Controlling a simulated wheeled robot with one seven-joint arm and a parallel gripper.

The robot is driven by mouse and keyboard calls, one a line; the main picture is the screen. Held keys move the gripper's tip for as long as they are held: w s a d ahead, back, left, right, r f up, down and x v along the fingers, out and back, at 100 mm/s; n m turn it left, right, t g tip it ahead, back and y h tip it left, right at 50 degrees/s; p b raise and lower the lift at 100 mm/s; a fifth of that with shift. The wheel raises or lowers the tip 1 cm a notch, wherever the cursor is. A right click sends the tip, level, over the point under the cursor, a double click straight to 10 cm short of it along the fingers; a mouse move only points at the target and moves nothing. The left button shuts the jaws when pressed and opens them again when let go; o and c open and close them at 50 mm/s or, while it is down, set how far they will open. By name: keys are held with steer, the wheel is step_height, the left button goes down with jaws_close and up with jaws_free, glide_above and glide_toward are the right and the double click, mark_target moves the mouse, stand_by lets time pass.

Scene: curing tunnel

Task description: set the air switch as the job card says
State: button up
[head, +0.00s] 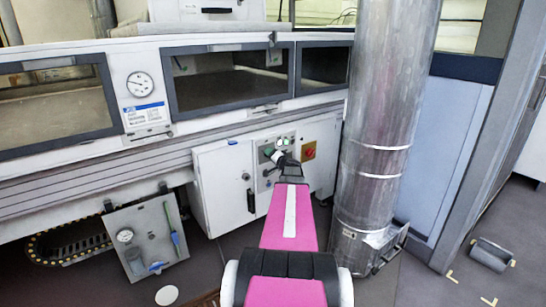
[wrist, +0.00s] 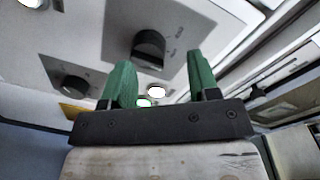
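My gripper (head: 274,151) is in front of the control panel on the white cabinet in the head view. In the wrist view my gripper (wrist: 159,60) is open, with its two green fingers apart and nothing held. A black rotary knob (wrist: 148,48) on a grey plate shows between and beyond the fingertips; its label is too blurred to read. A second black knob (wrist: 72,88) is left of the fingers. I cannot tell which is the air switch. A white card with a blue header (head: 145,114), possibly the job card, hangs below a gauge; its text is unreadable.
White lit buttons (wrist: 156,91) show between the fingers. A large metal duct (head: 385,110) stands close on the right. A tilted grey panel (head: 148,240) stands low at left.

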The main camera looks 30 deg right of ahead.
steer(key=w, duration=0.3)
steer(key=shift+d+f, duration=0.25)
steer(key=shift+d, duration=0.05)
steer(key=s+r, duration=0.1)
steer(key=s, duration=1.3)
steer(key=shift+a, duration=0.15)
